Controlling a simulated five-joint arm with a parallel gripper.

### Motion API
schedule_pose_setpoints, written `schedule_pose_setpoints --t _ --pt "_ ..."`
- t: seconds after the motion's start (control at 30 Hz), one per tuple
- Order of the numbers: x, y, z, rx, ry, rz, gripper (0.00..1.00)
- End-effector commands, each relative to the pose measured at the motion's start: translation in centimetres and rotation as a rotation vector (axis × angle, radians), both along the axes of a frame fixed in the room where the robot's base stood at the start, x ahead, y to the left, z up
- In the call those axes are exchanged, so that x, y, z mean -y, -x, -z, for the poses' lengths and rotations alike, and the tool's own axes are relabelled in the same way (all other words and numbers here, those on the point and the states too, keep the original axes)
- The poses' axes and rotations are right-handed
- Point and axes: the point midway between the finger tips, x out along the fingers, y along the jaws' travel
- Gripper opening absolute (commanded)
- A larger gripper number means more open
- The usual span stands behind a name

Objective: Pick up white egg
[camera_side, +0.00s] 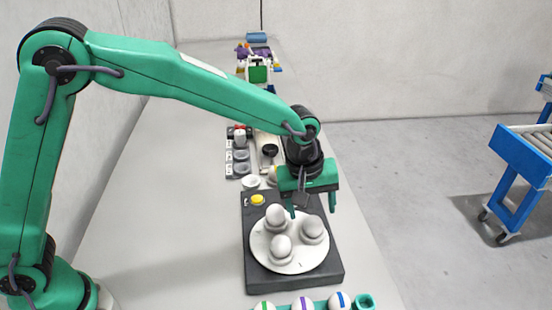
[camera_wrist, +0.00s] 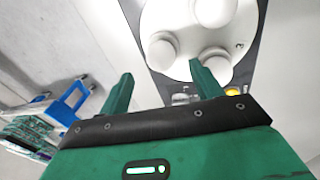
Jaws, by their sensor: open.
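Three white eggs stand in holders on a round white plate (camera_side: 262,262) on a dark base: a back-left egg (camera_side: 275,214), a right egg (camera_side: 312,226) and a front egg (camera_side: 281,246). My gripper (camera_side: 312,209) is open and empty, above the back edge of the plate, with its fingers pointing down. In the wrist view my gripper (camera_wrist: 162,74) shows both fingers apart with nothing between them. The plate's eggs show beyond the fingertips there, one egg (camera_wrist: 163,52) near the gap and another (camera_wrist: 212,10) at the top edge. The right finger partly covers a third.
A yellow button (camera_side: 257,199) is on the base's back-left corner. In front, a green holder (camera_side: 364,301) carries eggs with green, purple and blue stripes. Behind the base are a small white dish (camera_side: 251,182) and a grey rack (camera_side: 240,168). The table's left side is clear.

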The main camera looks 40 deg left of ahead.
Motion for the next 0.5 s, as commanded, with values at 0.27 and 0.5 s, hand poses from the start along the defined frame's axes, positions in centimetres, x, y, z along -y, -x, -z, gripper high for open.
schedule_pose_setpoints --t 0.27,0.5 --pt "0.2 -0.1 3.0 -0.004 -0.002 0.0 0.65" --pt "0.4 -0.5 4.8 -0.002 -0.001 0.0 0.65"
